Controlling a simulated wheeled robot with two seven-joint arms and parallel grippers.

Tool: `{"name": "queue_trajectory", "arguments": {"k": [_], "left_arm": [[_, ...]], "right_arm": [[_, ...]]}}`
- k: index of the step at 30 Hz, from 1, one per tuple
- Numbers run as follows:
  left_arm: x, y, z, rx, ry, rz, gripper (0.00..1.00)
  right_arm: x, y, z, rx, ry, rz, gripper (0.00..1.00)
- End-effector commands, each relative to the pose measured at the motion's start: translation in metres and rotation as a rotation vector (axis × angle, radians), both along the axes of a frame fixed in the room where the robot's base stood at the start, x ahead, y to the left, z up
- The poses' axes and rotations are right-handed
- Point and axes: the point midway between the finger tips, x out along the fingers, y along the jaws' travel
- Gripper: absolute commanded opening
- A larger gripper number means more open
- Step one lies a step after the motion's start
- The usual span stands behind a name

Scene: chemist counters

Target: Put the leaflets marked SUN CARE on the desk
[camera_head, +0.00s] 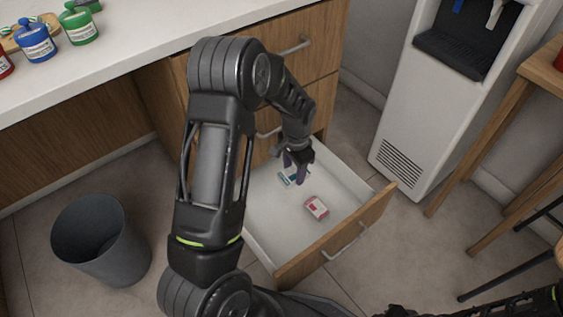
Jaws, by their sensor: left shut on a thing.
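An open drawer (257,227) with a white inside and a wooden front holds two small things. A teal and white thing (286,179) is at my left gripper's fingers, partly hidden by them. My left gripper (294,176) reaches down into the drawer and is shut on it. I cannot read any marking on it, so I cannot tell whether it is the SUN CARE leaflets. A small pink and white box (316,207) lies on the drawer floor, apart from the gripper. My right gripper is not in view.
The white desk top (150,30) holds blue and green labelled jars (36,43) (79,26) at the far left; its middle is clear. A grey bin (100,243) stands on the floor. A white water dispenser (425,110) and a wooden stool or table (505,120) stand right.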

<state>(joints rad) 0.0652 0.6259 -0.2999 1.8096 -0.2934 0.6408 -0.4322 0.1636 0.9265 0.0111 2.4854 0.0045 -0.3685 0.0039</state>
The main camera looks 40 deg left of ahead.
Motion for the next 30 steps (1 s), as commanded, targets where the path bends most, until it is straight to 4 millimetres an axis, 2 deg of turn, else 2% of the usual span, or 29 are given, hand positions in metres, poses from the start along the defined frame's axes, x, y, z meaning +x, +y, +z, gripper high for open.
{"name": "queue_trajectory", "arguments": {"k": [1, 6, 9, 13, 16, 19, 30], "left_arm": [[0.021, -0.009, 0.017, 0.001, -0.014, 0.091, 0.07], [0.071, -0.049, 0.079, -0.008, -0.017, 0.343, 0.07], [0.092, -0.077, 0.11, -0.011, -0.015, 0.397, 0.07], [0.108, -0.108, 0.139, -0.014, -0.011, 0.4, 0.07], [0.113, -0.125, 0.151, -0.014, -0.009, 0.38, 0.07], [0.115, -0.134, 0.157, -0.013, -0.007, 0.365, 0.07], [0.115, -0.135, 0.159, -0.013, -0.006, 0.36, 0.07]], "right_arm": [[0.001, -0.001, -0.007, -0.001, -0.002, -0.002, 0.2], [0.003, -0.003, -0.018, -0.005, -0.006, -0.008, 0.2], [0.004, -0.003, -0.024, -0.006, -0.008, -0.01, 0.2], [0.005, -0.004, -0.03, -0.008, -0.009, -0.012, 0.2], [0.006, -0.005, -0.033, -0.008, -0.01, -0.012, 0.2], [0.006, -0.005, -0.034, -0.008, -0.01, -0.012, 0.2], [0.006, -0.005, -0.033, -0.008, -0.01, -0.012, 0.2]]}}
